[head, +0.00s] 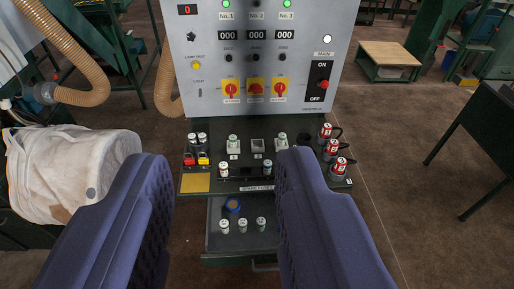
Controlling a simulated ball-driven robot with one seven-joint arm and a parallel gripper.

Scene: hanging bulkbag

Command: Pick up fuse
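My gripper (224,163) shows as two blue ridged fingers, wide apart with nothing between them. Beyond them is a dark shelf below a grey control panel. Small pale cylinders that look like fuses stand in several places. Three fuses (242,226) stand in an open drawer below a "spare fuses" label (256,188). Two more cylinders (223,169) (267,167) stand at the shelf's front. At the shelf's middle, the left holder (233,146) and right holder (281,143) each carry a cylinder; the middle holder (257,146) looks empty. Two cylinders (202,138) stand at the left.
The control panel (265,60) has lit lamps and red-yellow switches. Red cylinders with black handles (332,148) stand at the shelf's right. A blue ring-like item (233,206) is in the drawer. A white bag (62,170) and beige hose (85,60) are left. Floor shows right.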

